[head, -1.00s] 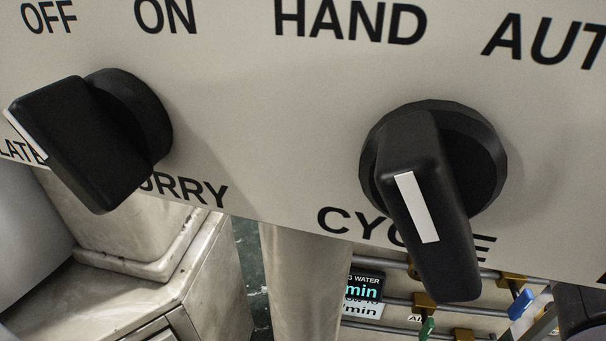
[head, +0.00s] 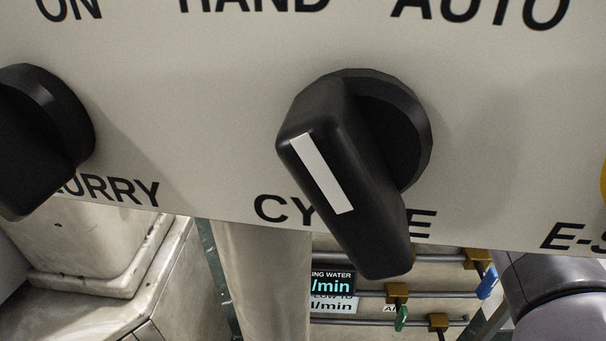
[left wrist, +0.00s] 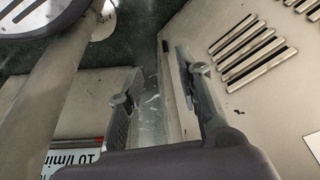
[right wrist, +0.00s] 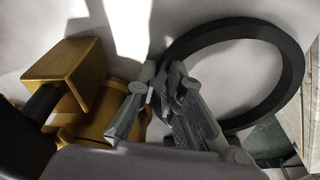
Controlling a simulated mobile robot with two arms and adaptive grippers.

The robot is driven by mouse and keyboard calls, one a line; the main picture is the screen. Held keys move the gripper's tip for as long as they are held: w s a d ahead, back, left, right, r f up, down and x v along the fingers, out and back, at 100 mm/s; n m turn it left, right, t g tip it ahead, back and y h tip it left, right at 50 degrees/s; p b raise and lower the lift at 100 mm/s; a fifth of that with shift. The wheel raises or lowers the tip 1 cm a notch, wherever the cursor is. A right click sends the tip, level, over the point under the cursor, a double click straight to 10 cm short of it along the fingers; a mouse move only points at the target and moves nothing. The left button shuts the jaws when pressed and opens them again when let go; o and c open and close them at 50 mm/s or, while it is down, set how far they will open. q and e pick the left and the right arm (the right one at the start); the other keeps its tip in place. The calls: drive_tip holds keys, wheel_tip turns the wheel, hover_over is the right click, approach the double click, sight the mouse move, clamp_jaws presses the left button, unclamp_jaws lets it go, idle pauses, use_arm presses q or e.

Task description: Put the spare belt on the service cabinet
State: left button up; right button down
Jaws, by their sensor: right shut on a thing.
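The spare belt (right wrist: 291,62), a black ring, shows in the right wrist view against a pale surface. My right gripper (right wrist: 163,85) is shut on the belt's near left side, and the fingers hide part of the ring there. My left gripper (left wrist: 160,85) is open, with nothing between its fingers, over a dark floor gap beside a pale vented panel (left wrist: 250,50). Neither gripper shows in the head view. I cannot tell for sure which surface is the service cabinet; a worn cream metal housing (head: 95,285) stands at the lower left of the head view.
A control panel (head: 200,110) with black rotary knobs (head: 345,170) fills the head view close up. Below it are a pale column (head: 265,280), a small display (head: 332,283) and pipes with coloured valve handles (head: 487,283). A brass-coloured block (right wrist: 70,75) is close left of the right gripper.

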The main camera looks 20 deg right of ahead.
drive_tip(key=c, duration=2.2)
unclamp_jaws()
drive_tip(key=shift+f, duration=0.1)
drive_tip(key=o, duration=0.5)
drive_tip(key=shift+s, duration=0.1)
use_arm(q)
drive_tip(key=shift+s+f, duration=0.15)
drive_tip(key=shift+s, duration=0.1)
drive_tip(key=shift+w, duration=0.1)
